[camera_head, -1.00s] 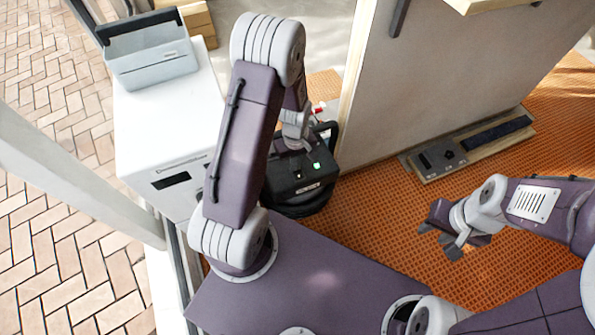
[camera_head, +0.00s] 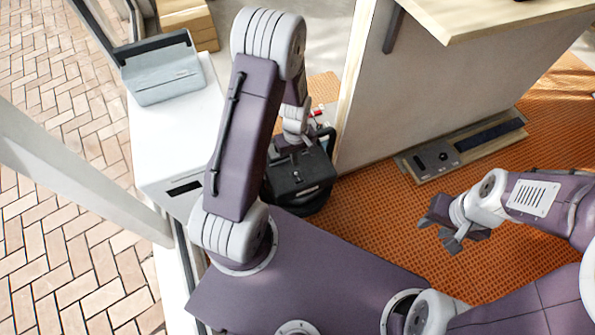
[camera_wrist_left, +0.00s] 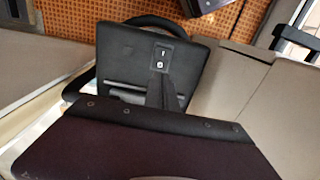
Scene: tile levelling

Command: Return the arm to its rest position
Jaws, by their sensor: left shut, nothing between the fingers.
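My left arm reaches forward in the head view, over a black box-shaped device (camera_head: 312,185) with a loop handle. The left gripper (camera_head: 296,148) is shut and empty in front of the device's upper part, where its fingertips are hard to make out. In the left wrist view the device (camera_wrist_left: 125,62) shows a small two-button panel (camera_wrist_left: 162,57). The dark shut fingers (camera_wrist_left: 167,95) lie in front of its face there; whether they touch it I cannot tell. My right gripper (camera_head: 440,232) is open and empty above the orange floor.
A white cabinet (camera_head: 175,145) with a grey bin-like unit (camera_head: 163,75) on top stands at the left. A wall panel (camera_head: 440,85) with a wooden top (camera_head: 490,20) stands at the right. A low control strip (camera_head: 440,158) lies at its foot. Orange floor (camera_head: 375,215) is open in front.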

